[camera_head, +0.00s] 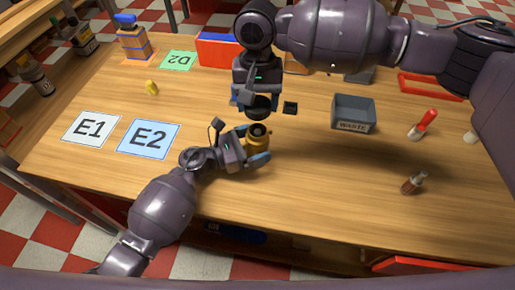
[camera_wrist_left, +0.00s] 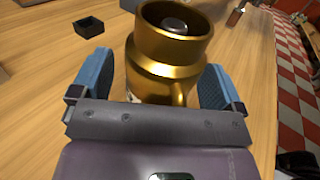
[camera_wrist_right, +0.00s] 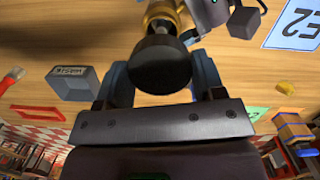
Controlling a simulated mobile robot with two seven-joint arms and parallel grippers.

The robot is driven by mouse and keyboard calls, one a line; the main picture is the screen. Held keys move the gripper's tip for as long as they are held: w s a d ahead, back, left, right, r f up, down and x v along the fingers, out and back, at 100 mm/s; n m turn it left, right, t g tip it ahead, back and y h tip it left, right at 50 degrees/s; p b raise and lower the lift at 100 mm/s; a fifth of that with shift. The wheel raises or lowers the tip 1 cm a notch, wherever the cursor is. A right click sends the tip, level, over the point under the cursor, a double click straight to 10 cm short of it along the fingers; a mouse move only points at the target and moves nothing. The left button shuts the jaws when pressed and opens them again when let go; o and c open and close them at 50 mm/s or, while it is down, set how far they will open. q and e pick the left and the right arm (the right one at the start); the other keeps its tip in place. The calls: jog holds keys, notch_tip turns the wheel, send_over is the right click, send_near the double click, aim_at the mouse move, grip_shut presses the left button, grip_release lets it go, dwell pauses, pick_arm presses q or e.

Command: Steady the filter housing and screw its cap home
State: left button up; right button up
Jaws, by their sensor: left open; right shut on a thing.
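The brass filter housing (camera_head: 257,141) stands upright on the table, its round mouth facing up; it fills the upper middle of the left wrist view (camera_wrist_left: 165,75). My left gripper (camera_head: 251,146) is open around it, with one blue finger on each side and gaps visible in the left wrist view. A dark disc lies inside the mouth (camera_wrist_left: 174,26). My right gripper (camera_head: 259,101) points down above the housing, shut on the black round cap (camera_wrist_right: 160,65). The cap (camera_head: 259,112) hangs over the mouth, seemingly apart from it; the exact gap is unclear.
A small dark open box (camera_head: 290,107) stands just right of the cap. Mats E1 (camera_head: 90,129) and E2 (camera_head: 148,139) lie left.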

pick_arm(q)
jog(key=shift+d, duration=0.2)
jog(key=shift+c, duration=0.3)
jog(key=c, duration=1.3)
pick_arm(e)
send_over(257, 131)
jog(key=shift+f, duration=2.5)
jog(key=shift+f, duration=0.1)
jog(key=shift+f, duration=0.8)
jog(key=shift+f, duration=0.55)
